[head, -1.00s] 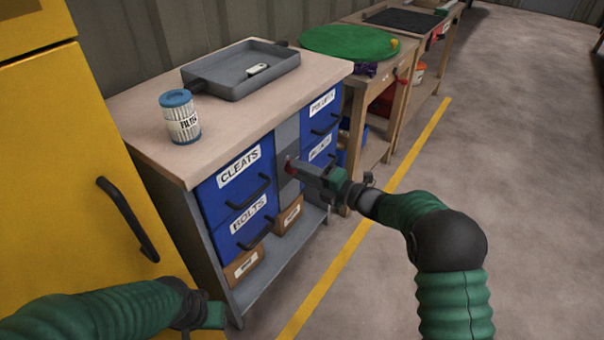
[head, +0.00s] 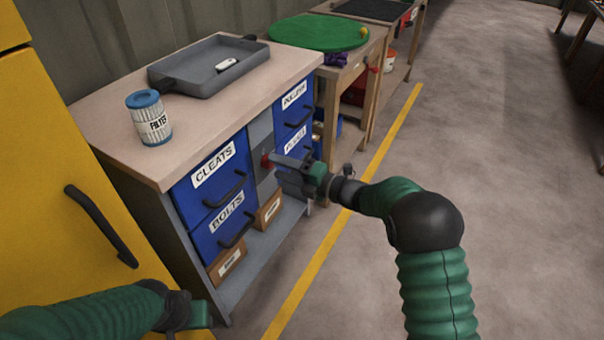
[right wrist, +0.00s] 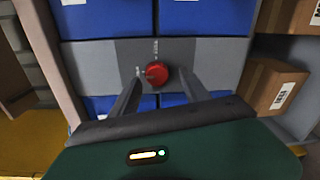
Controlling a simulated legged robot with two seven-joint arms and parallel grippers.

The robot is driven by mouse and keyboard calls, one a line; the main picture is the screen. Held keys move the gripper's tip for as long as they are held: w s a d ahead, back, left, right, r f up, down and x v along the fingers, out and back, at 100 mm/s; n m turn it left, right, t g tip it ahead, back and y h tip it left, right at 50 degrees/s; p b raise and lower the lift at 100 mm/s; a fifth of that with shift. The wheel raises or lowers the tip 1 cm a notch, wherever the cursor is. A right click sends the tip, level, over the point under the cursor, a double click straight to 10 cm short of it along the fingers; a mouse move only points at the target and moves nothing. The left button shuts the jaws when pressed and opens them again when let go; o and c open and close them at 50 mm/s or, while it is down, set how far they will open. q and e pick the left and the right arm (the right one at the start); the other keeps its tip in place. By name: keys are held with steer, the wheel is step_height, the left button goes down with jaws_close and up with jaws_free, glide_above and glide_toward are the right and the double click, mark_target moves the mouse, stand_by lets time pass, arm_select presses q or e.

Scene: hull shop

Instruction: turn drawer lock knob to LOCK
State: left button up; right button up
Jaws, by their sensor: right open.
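The red drawer lock knob (head: 266,160) sits on the grey strip between the blue drawer columns of the workbench. In the right wrist view the knob (right wrist: 158,73) is round, with small marks above it and to its left. The marks are too small to read, and I cannot tell its setting for sure. My right gripper (head: 277,168) is open in front of the knob. Its fingers (right wrist: 157,88) stand apart on either side of the knob's lower part, not closed on it. My left gripper (head: 198,316) is low at the left, away from the bench; its jaws do not show clearly.
The workbench top (head: 105,128) holds a grey tray (head: 185,88) and a blue-lidded filter can (head: 148,118). Blue drawers (head: 222,178) have protruding black handles. Small brown boxes (head: 228,262) sit below. A yellow cabinet (head: 50,190) stands left.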

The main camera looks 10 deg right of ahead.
steer(key=f+p+v, duration=0.1)
steer(key=p+v, duration=0.4)
steer(key=v, duration=1.1)
steer(key=shift+r+p, duration=0.35)
steer(key=shift+r, duration=0.05)
